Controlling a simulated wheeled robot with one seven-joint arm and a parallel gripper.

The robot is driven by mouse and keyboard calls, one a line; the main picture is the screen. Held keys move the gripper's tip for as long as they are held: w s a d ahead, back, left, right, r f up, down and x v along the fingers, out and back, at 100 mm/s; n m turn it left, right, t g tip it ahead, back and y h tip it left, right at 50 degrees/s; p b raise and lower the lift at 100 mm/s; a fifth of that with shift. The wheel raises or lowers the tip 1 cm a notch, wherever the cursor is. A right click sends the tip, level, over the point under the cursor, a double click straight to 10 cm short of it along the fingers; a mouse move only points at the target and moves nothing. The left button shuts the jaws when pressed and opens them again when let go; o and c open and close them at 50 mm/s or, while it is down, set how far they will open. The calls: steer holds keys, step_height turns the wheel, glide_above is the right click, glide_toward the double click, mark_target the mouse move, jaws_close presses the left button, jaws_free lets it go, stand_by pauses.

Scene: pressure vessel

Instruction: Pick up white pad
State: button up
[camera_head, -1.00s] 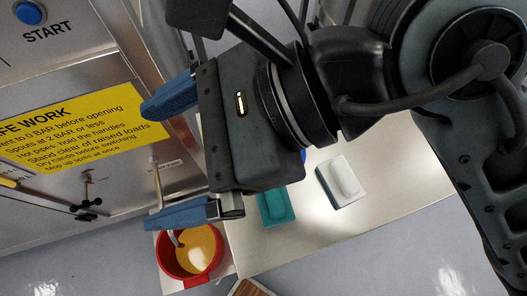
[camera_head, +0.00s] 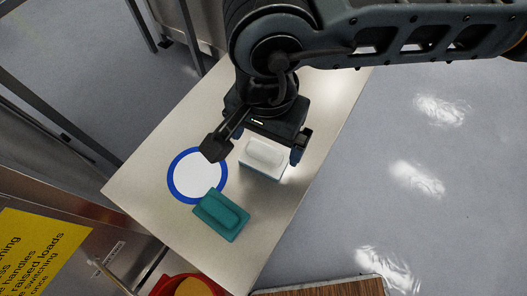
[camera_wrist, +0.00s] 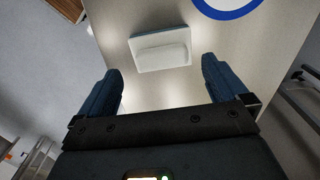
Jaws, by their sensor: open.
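The white pad (camera_head: 265,154) lies on the metal table (camera_head: 140,190), a pale block with a raised rounded grip on top. In the wrist view the white pad (camera_wrist: 160,50) lies ahead of and between the two blue fingers, with a thin blue-green layer along its far edge. My gripper (camera_wrist: 162,88) is open with nothing between its fingers. In the head view my gripper (camera_head: 258,150) is over the pad's far side; the wrist view shows a gap between the fingertips and the pad.
A green pad (camera_head: 221,214) lies nearby, against a white disc with a blue rim (camera_head: 172,189). A red pot (camera_head: 168,284) stands off the table's near corner. A wooden-topped piece (camera_head: 325,290) is at the bottom. Open floor lies right of the table.

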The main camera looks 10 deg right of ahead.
mark_target(264, 150)
steer(key=shift+a+f+p, duration=0.1)
steer(key=shift+f+p, duration=0.3)
steer(key=shift+f, duration=2.05)
steer(key=c, duration=0.8)
steer(key=shift+o, duration=0.2)
steer(key=shift+r, duration=0.1)
steer(key=shift+w+r, duration=0.1)
steer(key=shift+r, duration=0.45)
step_height(264, 150, up, 2)
steer(key=shift+r+b, duration=0.2)
steer(key=shift+b, duration=0.1)
steer(key=s+d+r+b, duration=0.1)
steer(key=s+d+r, duration=0.1)
steer(key=d, duration=0.3)
steer(key=s+d+r+b, duration=0.1)
steer(key=s+d+r, duration=0.1)
steer(key=d+r, duration=0.3)
steer(key=shift+s+d+r, duration=0.2)
steer(key=shift+s+d, duration=0.1)
steer(key=shift+d, duration=0.05)
